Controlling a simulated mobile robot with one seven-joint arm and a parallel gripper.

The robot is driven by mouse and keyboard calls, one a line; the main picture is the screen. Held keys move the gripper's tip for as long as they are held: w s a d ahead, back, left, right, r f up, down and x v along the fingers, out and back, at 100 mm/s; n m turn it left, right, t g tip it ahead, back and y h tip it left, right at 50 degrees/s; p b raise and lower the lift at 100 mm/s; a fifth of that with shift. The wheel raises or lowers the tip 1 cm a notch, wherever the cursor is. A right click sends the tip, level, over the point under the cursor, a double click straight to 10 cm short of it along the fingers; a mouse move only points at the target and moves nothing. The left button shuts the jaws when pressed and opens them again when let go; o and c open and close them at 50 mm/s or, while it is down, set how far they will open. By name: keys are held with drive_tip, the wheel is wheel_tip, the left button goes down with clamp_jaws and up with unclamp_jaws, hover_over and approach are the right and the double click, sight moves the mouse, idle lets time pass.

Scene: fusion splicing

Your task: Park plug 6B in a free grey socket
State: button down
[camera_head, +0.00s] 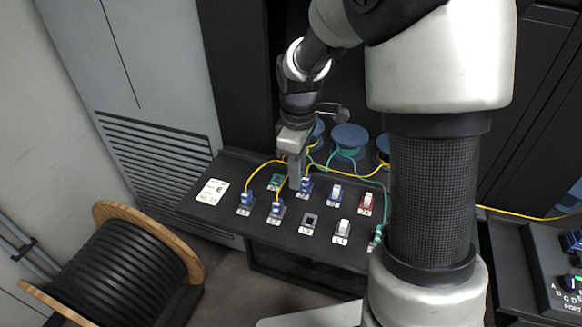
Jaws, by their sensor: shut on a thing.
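My gripper (295,184) points down over the back row of the dark panel (240,166). It is shut on a blue plug (306,186), which shows just right of the fingers; they partly hide it. I cannot tell if this plug is seated or lifted. Blue plugs with yellow cables stand in the front row at the left (246,199) and further right (277,209). A grey socket (310,219) in the front row has a dark, empty opening. A whitish plug or socket (342,229) stands right of it. The labels are too small to read, so 6B cannot be picked out.
Yellow and teal cables cross the panel. Blue spools (349,137) stand behind. My arm hides the panel's right end. A cable drum (118,268) stands at left.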

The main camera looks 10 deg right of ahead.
drive_tip(key=s+f+b, duration=0.1)
drive_tip(key=s, duration=0.1)
drive_tip(key=s+d+f+b, duration=0.1)
drive_tip(key=s+d+b, duration=0.1)
drive_tip(key=s, duration=0.1)
drive_tip(key=shift+s+f, duration=0.35)
drive_tip(key=shift+f, duration=0.05)
drive_tip(key=shift+f+b, duration=1.2)
drive_tip(key=shift+f, duration=0.55)
drive_tip(key=shift+f, duration=0.6)
idle(0.6)
drive_tip(key=c, duration=1.5)
unclamp_jaws()
drive_tip(key=shift+o, duration=0.2)
drive_tip(key=shift+r, duration=0.1)
